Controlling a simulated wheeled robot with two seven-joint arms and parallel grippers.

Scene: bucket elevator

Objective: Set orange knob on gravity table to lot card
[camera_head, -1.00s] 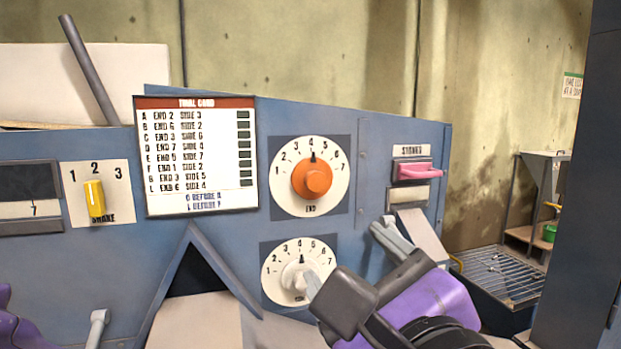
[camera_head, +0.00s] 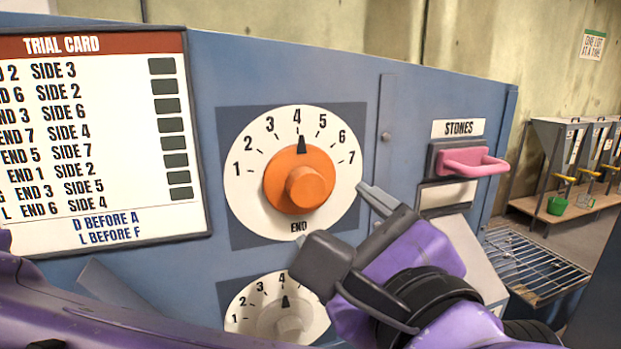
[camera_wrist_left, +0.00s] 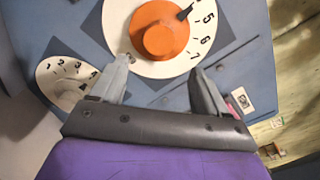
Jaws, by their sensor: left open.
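The orange knob (camera_head: 300,182) sits on a white END dial numbered 1 to 7 on the blue panel. Its black pointer is at 4. The knob also shows in the left wrist view (camera_wrist_left: 160,30), pointer at upper right. A trial card (camera_head: 100,135) with END and SIDE settings is left of it, cut off at its left edge; no separate lot card can be made out. My left gripper (camera_head: 335,222) is open and empty, just below and right of the knob. In the wrist view its fingers (camera_wrist_left: 160,66) straddle the dial's lower part, apart from the knob. My right gripper is out of view.
A second, white knob (camera_head: 285,325) on a dial is below, partly hidden, its pointer near 4. A pink handle (camera_head: 472,161) under a STONES label juts out at right. A metal grate (camera_head: 535,262) and a stand with a green cup (camera_head: 557,205) are farther right.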

